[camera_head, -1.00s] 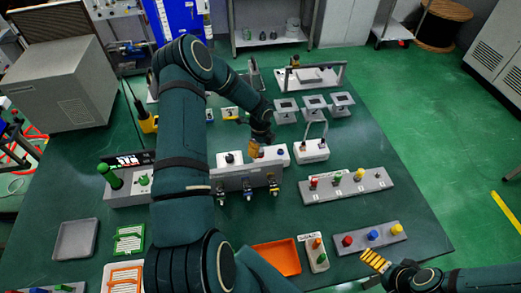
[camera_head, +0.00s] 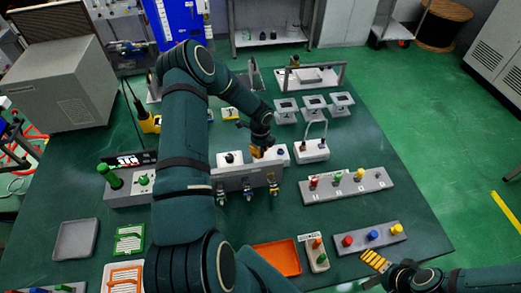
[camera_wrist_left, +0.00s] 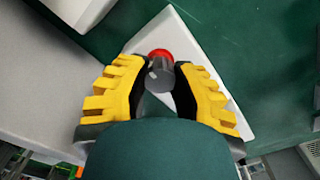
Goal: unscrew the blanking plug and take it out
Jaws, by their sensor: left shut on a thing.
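My left gripper (camera_head: 257,151) points down over the top of the grey-and-white manifold block (camera_head: 240,172) in the middle of the table. In the left wrist view, its yellow ribbed fingers (camera_wrist_left: 157,92) close from both sides on a dark grey cylindrical piece, which I take for the blanking plug (camera_wrist_left: 161,72). A red ring shows just beyond the plug, against a white surface. The plug's lower end is hidden, so I cannot tell whether it is still seated. My right gripper (camera_head: 375,261) is low at the right front, its jaw opening unclear.
Small valves (camera_head: 248,191) stick out of the block's front. A white box with a handle (camera_head: 312,150) stands close to its right. An orange tray (camera_head: 277,257) lies in front, a grey tray (camera_head: 75,240) at the left. The table between block and right strips has some free room.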

